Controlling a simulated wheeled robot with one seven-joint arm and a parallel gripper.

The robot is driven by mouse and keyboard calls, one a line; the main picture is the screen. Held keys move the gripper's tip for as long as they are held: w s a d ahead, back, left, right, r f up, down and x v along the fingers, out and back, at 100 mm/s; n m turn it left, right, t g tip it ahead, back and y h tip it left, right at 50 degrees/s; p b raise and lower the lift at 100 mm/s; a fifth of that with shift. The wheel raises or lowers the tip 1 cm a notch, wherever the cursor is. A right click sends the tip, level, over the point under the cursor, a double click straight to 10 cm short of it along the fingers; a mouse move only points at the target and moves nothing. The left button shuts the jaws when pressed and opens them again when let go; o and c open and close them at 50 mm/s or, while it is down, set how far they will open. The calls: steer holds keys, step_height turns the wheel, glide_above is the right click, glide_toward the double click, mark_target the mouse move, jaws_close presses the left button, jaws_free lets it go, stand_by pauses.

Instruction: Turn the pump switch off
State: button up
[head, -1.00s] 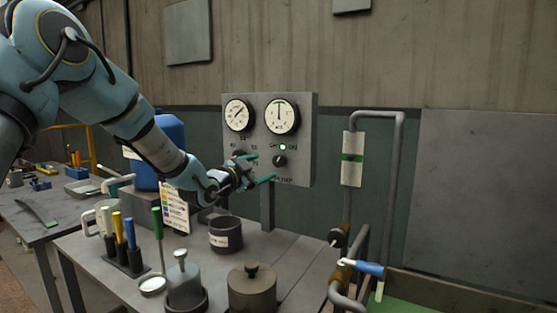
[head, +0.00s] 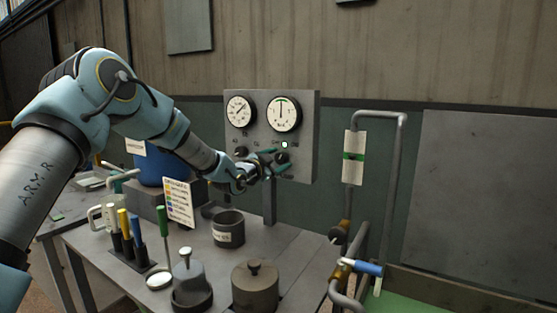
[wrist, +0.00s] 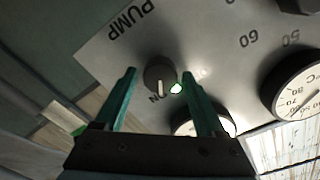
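The pump switch is a dark round knob with a pale pointer line. It sits between my fingertips in the wrist view (wrist: 160,74) and low on the grey panel in the head view (head: 283,158). Its pointer faces the "ON" lettering, and a lit green lamp (head: 285,145) is beside it, also visible in the wrist view (wrist: 176,88). My gripper (wrist: 160,82) is open, its two green fingers apart on either side of the knob. I see gaps between fingers and knob. In the head view my gripper (head: 281,164) is right at the panel, partly covering the knob.
The grey panel (head: 304,120) carries two round gauges (head: 239,111) and another dark knob (head: 241,152) at left. Below is a bench with a dark cup (head: 228,230), a lidded pot (head: 255,287) and upright handled tools. Pipes with a blue-handled valve (head: 368,268) stand at right.

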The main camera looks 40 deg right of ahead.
jaws_close()
stand_by(0.3)
steer(key=shift+f+b, duration=0.1)
steer(key=shift+b, duration=0.2)
steer(key=n+b, duration=0.2)
steer(key=b, duration=0.1)
steer(key=shift+w+f+n, duration=0.1)
steer(key=shift+f+n, duration=0.05)
steer(key=shift+n, duration=0.15)
steer(key=n+b, duration=0.2)
steer(key=shift+n+b, duration=0.4)
steer(key=n+b, duration=0.2)
steer(key=n, duration=0.2)
steer(key=shift+b, duration=0.35)
steer(key=shift+r+n+b, duration=0.2)
steer(key=shift+n+b, duration=0.4)
steer(key=shift+n, duration=0.7)
